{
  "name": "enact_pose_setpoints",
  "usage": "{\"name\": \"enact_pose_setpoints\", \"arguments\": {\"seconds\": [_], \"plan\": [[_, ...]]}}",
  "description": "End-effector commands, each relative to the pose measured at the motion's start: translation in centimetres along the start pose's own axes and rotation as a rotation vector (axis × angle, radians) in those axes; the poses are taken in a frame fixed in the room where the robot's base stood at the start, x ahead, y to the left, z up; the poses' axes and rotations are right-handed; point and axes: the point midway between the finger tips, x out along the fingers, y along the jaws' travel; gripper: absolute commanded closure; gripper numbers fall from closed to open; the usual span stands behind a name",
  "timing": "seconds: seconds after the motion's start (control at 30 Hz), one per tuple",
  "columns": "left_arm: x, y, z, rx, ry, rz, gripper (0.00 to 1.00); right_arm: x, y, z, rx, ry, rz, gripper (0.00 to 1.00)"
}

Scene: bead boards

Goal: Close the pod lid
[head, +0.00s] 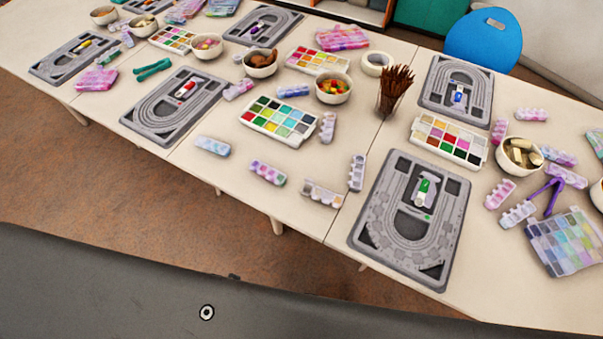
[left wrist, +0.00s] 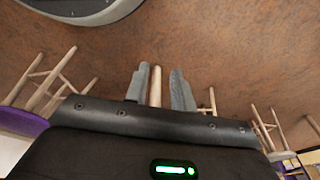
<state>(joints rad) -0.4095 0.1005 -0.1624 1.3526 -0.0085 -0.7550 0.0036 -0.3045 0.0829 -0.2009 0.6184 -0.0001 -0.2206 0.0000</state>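Several small pods with a row of compartments lie on the long cream table. A pale blue one (head: 213,146), a pink and purple one (head: 268,172) and a beige and lilac one (head: 323,193) lie near the front edge. A greyish one (head: 357,172) lies to their right, and another (head: 328,128) lies behind. I cannot tell clearly which pod has its lid open. My left gripper (left wrist: 160,77) shows in the left wrist view. Its two fingers are apart and empty over the floor, away from the pods. My right gripper is not in view.
Grey bead boards (head: 370,233) lie along the table (head: 285,208). A paint-like bead box (head: 279,120), a bowl of colourful beads (head: 333,90) and a cup of brown sticks (head: 394,95) stand behind the pods. Wooden stool legs (left wrist: 50,75) show near my left gripper.

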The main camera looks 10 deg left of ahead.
Motion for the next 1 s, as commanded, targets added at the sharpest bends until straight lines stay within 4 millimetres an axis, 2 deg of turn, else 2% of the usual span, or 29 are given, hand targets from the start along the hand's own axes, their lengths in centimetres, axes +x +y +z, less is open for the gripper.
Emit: {"name": "enact_pose_setpoints", "arguments": {"seconds": [0.03, 0.1, 0.2, 0.57, 0.67, 0.7, 0.8, 0.93, 1.0], "plan": [[-2.5, -0.1, -2.2, -0.003, 0.024, -0.002, 0.75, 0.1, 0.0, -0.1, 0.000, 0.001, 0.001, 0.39], [-5.8, -0.3, -4.4, -0.007, 0.039, -0.003, 0.75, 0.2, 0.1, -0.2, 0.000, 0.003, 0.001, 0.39], [-9.9, -0.5, -6.5, -0.010, 0.057, -0.006, 0.75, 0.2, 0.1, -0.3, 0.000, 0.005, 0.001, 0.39], [-21.5, -0.5, -10.9, 0.010, 0.141, -0.010, 0.75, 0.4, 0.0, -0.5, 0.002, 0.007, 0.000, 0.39], [-24.9, 0.1, -13.6, 0.056, 0.215, -0.010, 0.75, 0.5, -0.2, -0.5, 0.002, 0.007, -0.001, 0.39], [-26.3, 0.6, -15.2, 0.087, 0.261, -0.009, 0.75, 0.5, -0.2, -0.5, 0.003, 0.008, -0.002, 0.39], [-28.4, 2.3, -19.3, 0.174, 0.376, 0.003, 0.75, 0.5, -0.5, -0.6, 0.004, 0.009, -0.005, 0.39], [-30.1, 5.2, -23.9, 0.341, 0.512, 0.016, 0.75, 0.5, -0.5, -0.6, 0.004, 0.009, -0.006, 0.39], [-30.6, 5.9, -25.9, 0.371, 0.569, 0.027, 0.75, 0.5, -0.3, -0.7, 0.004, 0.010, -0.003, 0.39]]}}
